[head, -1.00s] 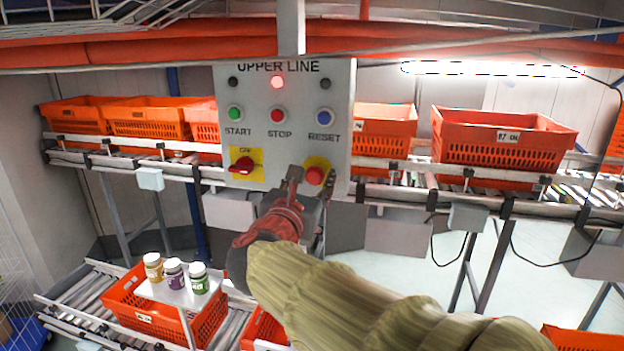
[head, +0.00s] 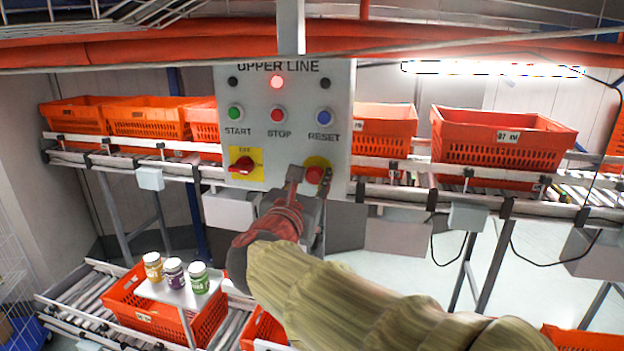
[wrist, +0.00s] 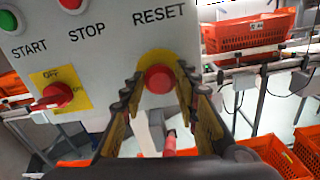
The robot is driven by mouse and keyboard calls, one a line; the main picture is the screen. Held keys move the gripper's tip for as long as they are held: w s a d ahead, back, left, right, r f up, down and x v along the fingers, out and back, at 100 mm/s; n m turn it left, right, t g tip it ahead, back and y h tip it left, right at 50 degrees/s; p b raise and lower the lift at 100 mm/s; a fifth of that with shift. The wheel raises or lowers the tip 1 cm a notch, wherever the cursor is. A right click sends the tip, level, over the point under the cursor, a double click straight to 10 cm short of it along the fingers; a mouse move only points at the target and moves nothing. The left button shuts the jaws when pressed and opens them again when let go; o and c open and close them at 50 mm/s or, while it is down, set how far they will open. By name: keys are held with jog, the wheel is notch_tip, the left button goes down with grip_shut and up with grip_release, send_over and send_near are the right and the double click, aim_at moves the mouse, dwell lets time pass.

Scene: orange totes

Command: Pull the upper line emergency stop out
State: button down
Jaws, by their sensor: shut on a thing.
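The upper line panel (head: 285,110) is a grey box with a lit red lamp (head: 277,82) at its top. The emergency stop (head: 314,175) is a red mushroom button on a yellow disc at the panel's lower right. It also shows in the wrist view (wrist: 158,79). My gripper (head: 311,180) has one finger on each side of the red button and is shut on it; in the wrist view its fingertips (wrist: 160,80) flank the button. Part of the yellow disc is hidden behind the fingers.
A red rotary switch (head: 243,165) sits at the panel's lower left, below green START, red STOP and blue RESET buttons. Orange totes (head: 500,140) stand on the conveyor behind. Three bottles (head: 175,272) stand on a white stand over a tote at lower left.

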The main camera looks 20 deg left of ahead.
jog(key=shift+f+b, duration=0.1)
jog(key=shift+b, duration=0.2)
jog(key=shift+s+f+b, duration=0.15)
jog(key=shift+s+b, duration=0.15)
jog(key=shift+b, duration=0.6)
jog(key=shift+s+b, duration=0.3)
jog(key=c, duration=1.7)
grip_release()
jog(key=shift+o, duration=1.1)
jog(key=shift+s+r, duration=0.2)
jog(key=shift+r, duration=0.05)
jog(key=shift+o, duration=0.8)
jog(key=shift+w, duration=0.15)
